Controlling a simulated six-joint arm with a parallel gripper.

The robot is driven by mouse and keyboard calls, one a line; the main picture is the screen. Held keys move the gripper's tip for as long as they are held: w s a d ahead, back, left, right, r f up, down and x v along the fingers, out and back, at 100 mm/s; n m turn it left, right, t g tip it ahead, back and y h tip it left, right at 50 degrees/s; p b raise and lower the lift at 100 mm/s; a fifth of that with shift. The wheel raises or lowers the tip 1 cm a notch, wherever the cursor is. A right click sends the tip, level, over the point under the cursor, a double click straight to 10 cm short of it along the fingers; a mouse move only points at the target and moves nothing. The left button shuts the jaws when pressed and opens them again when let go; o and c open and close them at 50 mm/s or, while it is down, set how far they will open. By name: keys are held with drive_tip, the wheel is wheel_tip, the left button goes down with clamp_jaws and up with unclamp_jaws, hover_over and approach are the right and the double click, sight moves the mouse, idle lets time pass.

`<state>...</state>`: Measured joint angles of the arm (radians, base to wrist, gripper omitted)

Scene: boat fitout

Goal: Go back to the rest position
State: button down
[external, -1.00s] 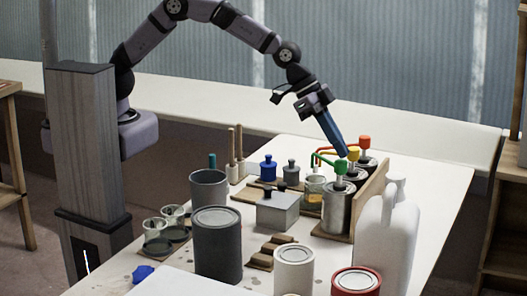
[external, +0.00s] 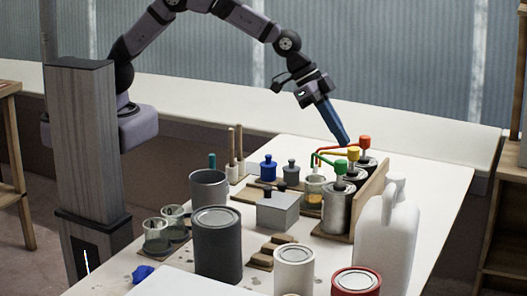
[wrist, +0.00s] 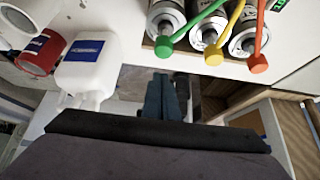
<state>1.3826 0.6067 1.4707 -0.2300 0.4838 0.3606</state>
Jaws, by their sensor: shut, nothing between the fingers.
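My gripper (external: 342,137) is shut and empty. Its blue fingers point down and to the right, close above the row of pump cans in the external view. In the wrist view my gripper (wrist: 165,80) shows its two fingers together with nothing between them. The pump cans have a green knob (external: 340,167), a yellow knob (external: 353,153) and an orange-red knob (external: 364,142). The same green knob (wrist: 164,46), yellow knob (wrist: 213,57) and orange knob (wrist: 259,63) show in the wrist view, apart from the fingers.
A wooden board (external: 371,199) stands beside the cans. A white jug (external: 388,240) is at the front right. A dark grey can (external: 217,245), a grey box (external: 278,211), a glass jar (external: 314,190) and glass cups (external: 156,236) crowd the table. The far right tabletop (external: 433,178) is clear.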

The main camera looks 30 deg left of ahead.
idle(0.4)
drive_tip(key=w+a+f+n+t+y, duration=0.15)
drive_tip(key=w+a+n, duration=0.25)
drive_tip(key=w+a, duration=0.85)
drive_tip(key=w+a+n+t+y, duration=0.15)
drive_tip(key=w+a+n, duration=0.25)
drive_tip(key=w+a, duration=0.85)
drive_tip(key=s+a+f+n+g+y, duration=0.15)
drive_tip(key=a+n, duration=0.25)
drive_tip(key=a, duration=1.5)
drive_tip(key=s+a+f+n+y, duration=0.1)
drive_tip(key=s+a+n, duration=0.2)
drive_tip(key=s+a, duration=0.2)
drive_tip(key=s+a+f+n+g+y, duration=0.1)
drive_tip(key=s+a+n, duration=0.2)
drive_tip(key=a, duration=0.9)
drive_tip(key=s, duration=0.2)
drive_tip(key=shift+s+a+f, duration=0.15)
drive_tip(key=shift+s+f, duration=0.15)
drive_tip(key=shift+f, duration=0.05)
drive_tip(key=shift+g, duration=0.25)
